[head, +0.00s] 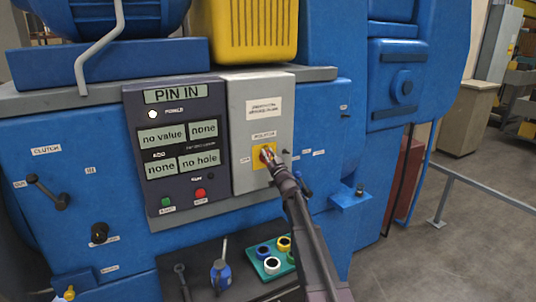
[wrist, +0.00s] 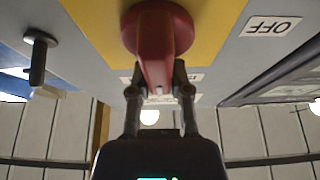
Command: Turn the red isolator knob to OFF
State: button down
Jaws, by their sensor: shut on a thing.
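The red isolator knob (head: 267,152) sits on a yellow plate (head: 258,161) on the light grey panel. In the wrist view the knob (wrist: 157,32) has a round hub, and its handle points down in the picture, between my fingers. My gripper (wrist: 160,90) is shut on that handle, one finger on each side. In the head view my gripper (head: 272,163) reaches the knob from the lower right and covers part of it. An OFF label (wrist: 272,26) shows upside down right of the knob in the wrist view. The handle does not point at it.
A dark display panel (head: 172,94) left of the knob reads "PIN IN", with green and red buttons below. A small dark knob (wrist: 38,55) sticks out left in the wrist view. A blue bracket (head: 350,198) juts out right of my arm. A tray of coloured rings (head: 268,268) lies below.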

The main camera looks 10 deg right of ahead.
aim_at(256, 158)
jog(key=shift+n, duration=0.5)
jog(key=n+g+y, duration=0.1)
jog(key=n, duration=0.3)
jog(key=a+n+g+y+p, duration=0.1)
jog(key=n+y, duration=0.1)
jog(key=n, duration=0.2)
jog(key=n+g+y, duration=0.2)
jog(key=n, duration=0.2)
jog(key=shift+s+a+f+p, duration=0.25)
jog(key=shift+a+f+p, duration=0.05)
jog(key=shift+a+p, duration=0.1)
jog(key=n, duration=0.2)
jog(key=n+g+p, duration=0.1)
jog(key=n+g, duration=0.1)
jog(key=n, duration=0.1)
jog(key=shift+s+a+f+n, duration=0.1)
jog(key=shift+a+f+n, duration=0.2)
jog(key=shift+f, duration=0.1)
jog(key=shift+f+n+g+p, duration=0.3)
jog(key=shift+n+g+p, duration=0.15)
jog(key=shift+n, duration=0.55)
jog(key=shift+f+n+g+p, duration=0.3)
jog(key=shift+n+g+p, duration=0.15)
jog(key=shift+n, duration=0.55)
jog(key=shift+s, duration=0.1)
jog(key=c, duration=0.6)
grip_release()
jog(key=shift+o, duration=0.2)
